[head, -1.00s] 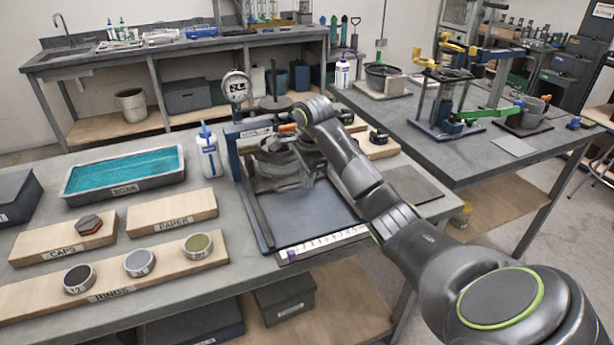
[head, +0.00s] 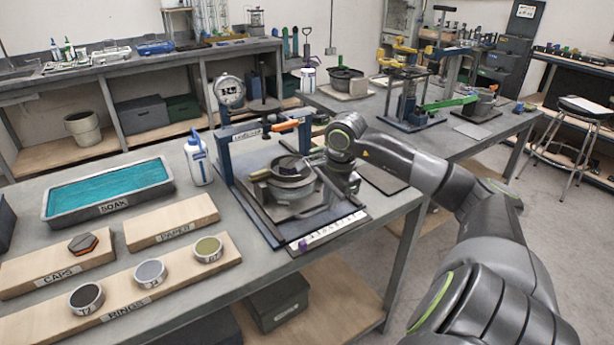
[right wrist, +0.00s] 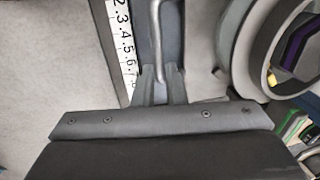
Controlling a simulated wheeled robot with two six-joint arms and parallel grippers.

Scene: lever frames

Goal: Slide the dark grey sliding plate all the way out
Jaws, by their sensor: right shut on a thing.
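The dark grey sliding plate (head: 283,211) lies low in the blue lever frame (head: 228,165), near the front edge with the white number scale (head: 332,229). A round metal pot (head: 290,184) stands on the plate, forward of the frame's crossbar. My right gripper (head: 338,184) is at the right side of the plate, its fingers partly hidden by the wrist. In the right wrist view my gripper (right wrist: 161,85) is shut on a thin grey bar handle (right wrist: 158,40), with the scale (right wrist: 126,40) left of it and the pot's rim (right wrist: 262,50) to its right. My left gripper is not in view.
A dial gauge (head: 229,92) and an orange-gripped lever (head: 286,125) stand at the frame. A white bottle (head: 198,160) is close on its left. The soak tray (head: 110,190) and wooden ring board (head: 222,254) lie farther left. A dark flat mat (head: 382,179) lies behind my right wrist.

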